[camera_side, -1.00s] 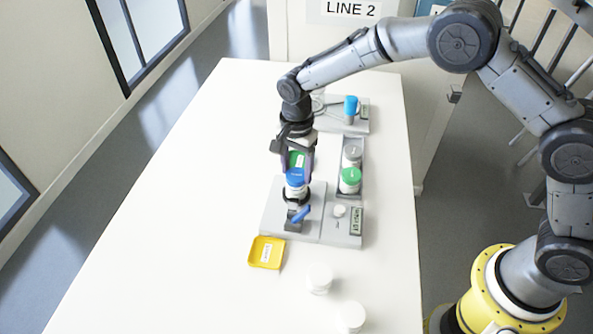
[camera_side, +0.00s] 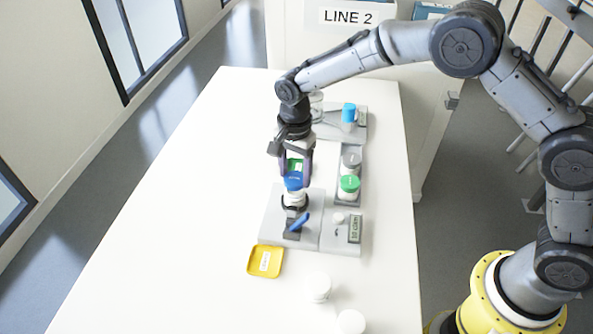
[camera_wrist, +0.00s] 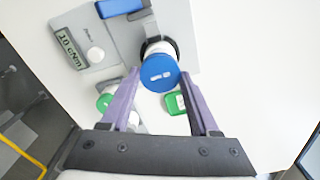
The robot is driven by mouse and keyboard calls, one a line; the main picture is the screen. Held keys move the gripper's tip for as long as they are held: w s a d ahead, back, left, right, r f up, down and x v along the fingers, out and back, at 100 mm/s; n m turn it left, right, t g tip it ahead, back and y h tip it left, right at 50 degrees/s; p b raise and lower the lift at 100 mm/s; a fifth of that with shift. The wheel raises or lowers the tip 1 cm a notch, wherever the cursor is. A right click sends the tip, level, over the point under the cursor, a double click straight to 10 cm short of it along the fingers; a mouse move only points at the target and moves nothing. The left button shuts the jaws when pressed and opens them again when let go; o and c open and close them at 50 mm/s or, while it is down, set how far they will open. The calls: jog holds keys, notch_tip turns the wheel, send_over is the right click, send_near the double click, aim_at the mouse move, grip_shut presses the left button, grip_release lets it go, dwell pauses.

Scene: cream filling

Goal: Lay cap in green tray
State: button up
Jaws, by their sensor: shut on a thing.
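The blue cap (camera_side: 293,182) is at the top of a white jar (camera_side: 294,199) standing upright in the grey fixture; I cannot tell if it is still seated. In the wrist view the cap (camera_wrist: 159,73) lies between my two purple fingertips. My gripper (camera_side: 296,176) points down from above and is shut on the cap. The green tray (camera_side: 295,164) is just behind the jar, partly hidden by my fingers. In the wrist view the tray (camera_wrist: 175,103) shows beyond the cap, near my right finger, and looks empty.
A yellow tray (camera_side: 265,261) lies in front of the fixture (camera_side: 268,236). A blue lever (camera_side: 300,222) is at the fixture's front, beside a "10 cNm" display (camera_side: 355,229). The table's left side is clear.

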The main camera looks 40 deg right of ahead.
jog(key=s+d+r+n, duration=0.1)
jog(key=d+n, duration=0.3)
jog(key=d, duration=0.4)
jog(key=s+d+r+n, duration=0.2)
jog(key=d+n, duration=0.1)
jog(key=d, duration=0.6)
jog(key=n, duration=1)
send_over(298, 169)
jog(key=f, duration=0.5)
jog(key=s+f, duration=0.1)
jog(key=f, duration=0.2)
jog(key=shift+d, duration=0.1)
jog(key=shift+w+f, duration=0.7)
jog(key=shift+f, duration=0.1)
jog(key=shift+s+f, duration=0.1)
jog(key=shift+f, duration=1.3)
